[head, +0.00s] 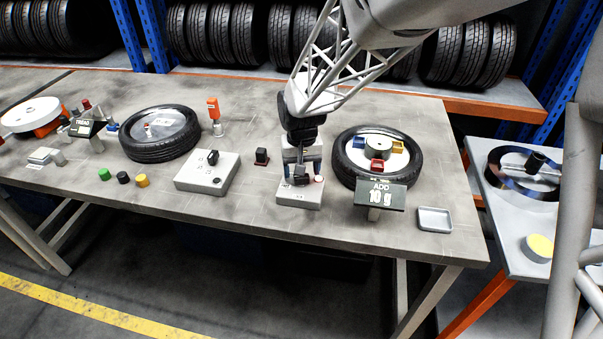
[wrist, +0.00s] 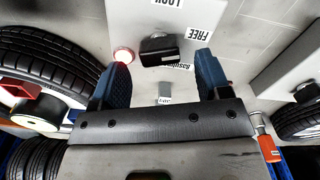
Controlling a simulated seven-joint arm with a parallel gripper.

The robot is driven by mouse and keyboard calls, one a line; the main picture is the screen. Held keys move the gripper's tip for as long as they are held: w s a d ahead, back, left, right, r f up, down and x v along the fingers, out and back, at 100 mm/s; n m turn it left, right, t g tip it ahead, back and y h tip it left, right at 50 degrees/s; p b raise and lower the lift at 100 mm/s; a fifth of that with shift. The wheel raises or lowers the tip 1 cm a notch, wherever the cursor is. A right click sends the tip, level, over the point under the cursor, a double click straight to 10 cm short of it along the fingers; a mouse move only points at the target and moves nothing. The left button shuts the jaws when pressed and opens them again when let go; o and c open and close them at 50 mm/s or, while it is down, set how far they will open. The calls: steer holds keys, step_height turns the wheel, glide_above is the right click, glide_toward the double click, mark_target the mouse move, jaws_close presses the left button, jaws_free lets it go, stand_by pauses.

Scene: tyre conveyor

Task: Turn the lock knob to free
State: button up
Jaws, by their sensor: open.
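The lock knob (wrist: 160,52) is a black block on a pale grey box (head: 299,196). In the wrist view, a FREE label (wrist: 199,34) lies beside the knob, and a partly cut-off LOCK label (wrist: 168,3) is at the top edge. A third label is partly covered by the knob. My gripper (head: 302,162) is over the box in the head view. Its blue fingers (wrist: 160,60) are open and stand on either side of the knob, with a visible gap to each. Whether the fingertips reach down to its height is unclear.
A red-lit button (wrist: 123,55) sits close to one finger. A tyre with coloured blocks (head: 378,157) and an ADD 10 g sign (head: 380,194) stand to the right, with a small tray (head: 435,218). Another grey box with a black knob (head: 207,174) stands left, past a small black block (head: 261,156).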

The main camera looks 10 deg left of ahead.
steer(key=shift+r, duration=2.65)
steer(key=shift+d+r, duration=0.15)
steer(key=shift+d, duration=0.05)
steer(key=s+d+r+m, duration=0.1)
steer(key=s+d+r, duration=0.25)
steer(key=d, duration=0.25)
steer(key=s+d+r+t, duration=0.1)
steer(key=s+d+r, duration=0.25)
steer(key=d, duration=0.35)
steer(key=s+d+r+m, duration=0.1)
steer(key=s+d+r, duration=0.1)
steer(key=s+d, duration=0.3)
steer(key=s+d+r+m+t, duration=0.1)
steer(key=s+d+m, duration=0.1)
steer(key=s+d, duration=1.1)
steer(key=shift+s+r+t, duration=0.25)
steer(key=shift+s+t, duration=0.05)
steer(key=shift+s, duration=0.7)
